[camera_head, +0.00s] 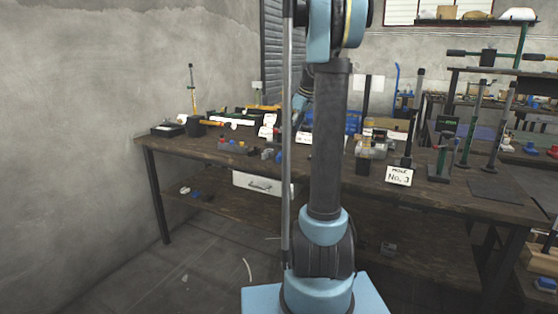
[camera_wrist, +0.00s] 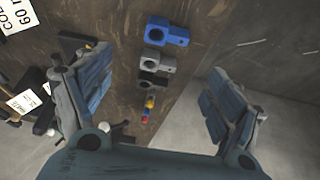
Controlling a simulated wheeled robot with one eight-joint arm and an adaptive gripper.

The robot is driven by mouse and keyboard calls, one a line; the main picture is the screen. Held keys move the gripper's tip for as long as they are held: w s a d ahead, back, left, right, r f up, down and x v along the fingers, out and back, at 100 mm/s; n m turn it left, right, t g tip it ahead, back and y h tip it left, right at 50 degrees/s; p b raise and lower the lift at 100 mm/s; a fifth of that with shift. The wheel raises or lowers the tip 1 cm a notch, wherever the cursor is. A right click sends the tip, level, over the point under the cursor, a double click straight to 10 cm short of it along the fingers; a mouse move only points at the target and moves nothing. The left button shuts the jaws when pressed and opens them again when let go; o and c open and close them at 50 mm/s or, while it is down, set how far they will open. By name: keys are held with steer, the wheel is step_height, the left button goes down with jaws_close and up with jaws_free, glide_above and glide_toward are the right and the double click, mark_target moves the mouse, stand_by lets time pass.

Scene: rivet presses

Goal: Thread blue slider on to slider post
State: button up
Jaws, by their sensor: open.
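In the wrist view the blue slider (camera_wrist: 167,31), a block with a round hole at one end, lies on the dark wooden bench near its edge. My open, empty gripper (camera_wrist: 158,75) points down at the bench, with its fingers spread wide to left and right. The blue slider lies beyond the fingertips, toward the top of the picture, apart from both. In the head view my arm hides part of the bench. Several upright posts stand there, including one behind the No. 3 sign (camera_head: 399,176); I cannot tell which is the slider post.
A grey slider (camera_wrist: 157,63) and a darker block (camera_wrist: 150,84) lie in a row below the blue slider, with small yellow, red and blue pieces. White signs lie at the left. The bench edge (camera_wrist: 195,75) runs close by on the right, with bare floor beyond.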

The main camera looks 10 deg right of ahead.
glide_above(280, 153)
steer(key=s+d, duration=0.2)
steer(key=f, duration=0.7)
steer(key=shift+w+a+f, duration=0.1)
steer(key=shift+w+a, duration=0.05)
steer(key=shift+a, duration=0.05)
steer(key=shift+s+x, duration=0.25)
steer(key=shift+x, duration=1.1)
steer(key=shift+s+x, duration=0.2)
steer(key=shift+x, duration=1.2)
steer(key=shift+f, duration=0.1)
steer(key=c, duration=0.9)
